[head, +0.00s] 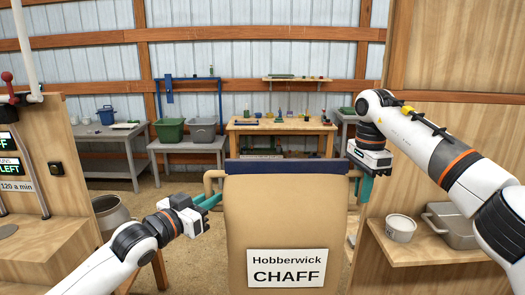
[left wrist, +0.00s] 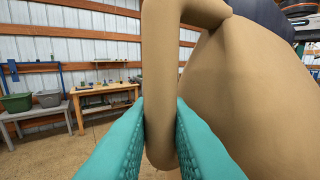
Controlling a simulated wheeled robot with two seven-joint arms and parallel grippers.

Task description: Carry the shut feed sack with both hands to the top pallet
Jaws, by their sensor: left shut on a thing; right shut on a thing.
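The feed sack (head: 275,215) is tan, with a dark blue band (head: 286,166) along its top edge and a white label reading "Hobberwick CHAFF". It is upright in front of me in the head view. My left gripper (head: 212,202) is at the sack's left side. In the left wrist view its teal fingers are shut on the sack's tan loop handle (left wrist: 159,90). My right gripper (head: 365,187) is at the sack's right side, shut on the right handle (head: 353,174); its fingertips are partly hidden. The sack's bottom is out of view. I cannot make out a pallet.
A wooden counter with a metal pan (head: 452,226) and a white tub (head: 400,228) is at the right. A wooden stand with a control panel (head: 12,167) is at the left, near a metal bucket (head: 110,213). Workbenches (head: 282,128) line the back wall. Bare floor lies between.

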